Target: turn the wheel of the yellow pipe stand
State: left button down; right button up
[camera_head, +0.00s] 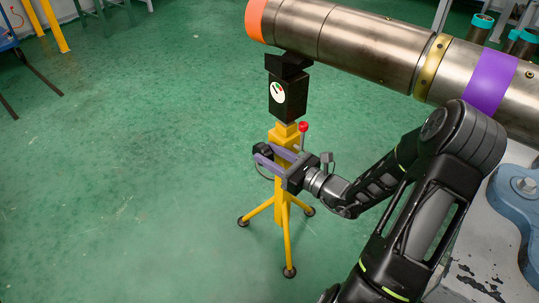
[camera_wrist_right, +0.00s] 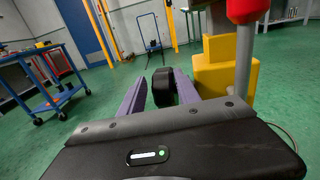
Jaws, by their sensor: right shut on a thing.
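The yellow pipe stand (camera_head: 280,208) is upright on its tripod legs below the end of a steel pipe. It also fills the upper right of the wrist view (camera_wrist_right: 218,75). My right gripper (camera_head: 266,153) reaches in from the right with its purple fingers beside the stand's column. It is shut on the black handle (camera_wrist_right: 163,88) of the wheel (camera_head: 262,168), which shows between the fingers in the wrist view. Most of the wheel's rim is hidden behind the fingers. My left gripper is in neither view.
The steel pipe (camera_head: 370,45), with an orange end and purple band, runs above the stand on its black head (camera_head: 288,92). A red-knobbed lever (camera_head: 303,128) rises close to my gripper. A blue trolley (camera_wrist_right: 40,75) stands far off. Green floor is clear to the left.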

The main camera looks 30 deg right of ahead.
jog(key=shift+a, duration=0.25)
grip_shut()
dwell(1.0)
jog(key=shift+o, duration=0.9)
grip_release()
jog(key=shift+d, duration=0.1)
jog(key=shift+s+d, duration=0.2)
jog(key=shift+s, duration=0.35)
jog(key=p+v, duration=0.2)
jog(key=v, duration=0.4)
jog(key=shift+s, duration=0.4)
